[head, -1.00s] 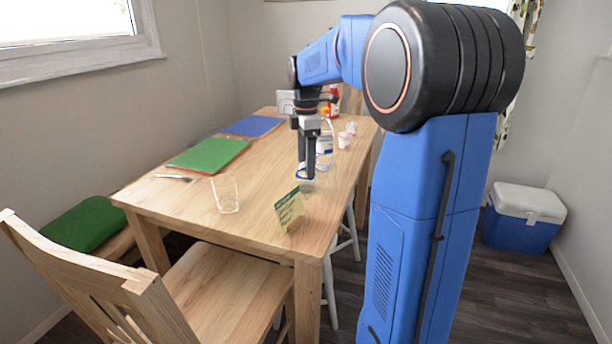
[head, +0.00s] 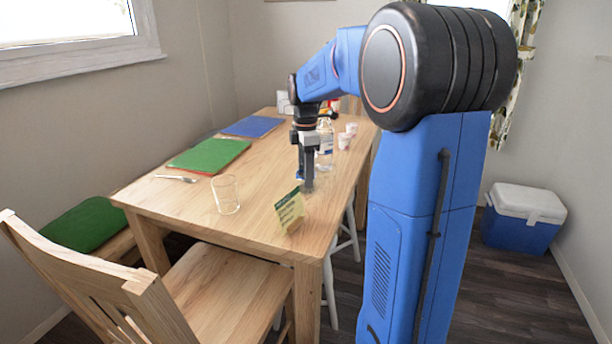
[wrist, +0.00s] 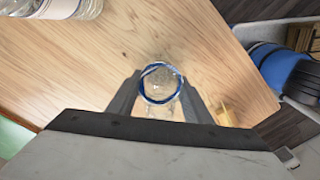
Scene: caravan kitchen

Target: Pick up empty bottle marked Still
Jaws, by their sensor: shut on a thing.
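My gripper (head: 307,188) is low over the near right part of the table. In the wrist view my gripper (wrist: 160,92) is shut on a clear round vessel (wrist: 160,84) with a blue ring, seen from above between the fingers. I cannot read any marking on it or tell whether it is the bottle marked Still. In the head view the fingers mostly hide it. Another clear bottle (head: 326,139) with a pale and blue label stands behind the gripper; a labelled bottle also shows at the top left of the wrist view (wrist: 62,8).
A clear glass (head: 226,194) and a green and yellow card (head: 289,211) stand on the near table. A fork (head: 177,178), green mat (head: 208,155) and blue mat (head: 253,126) lie left. Small white cups (head: 344,141) stand along the right edge (head: 362,168).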

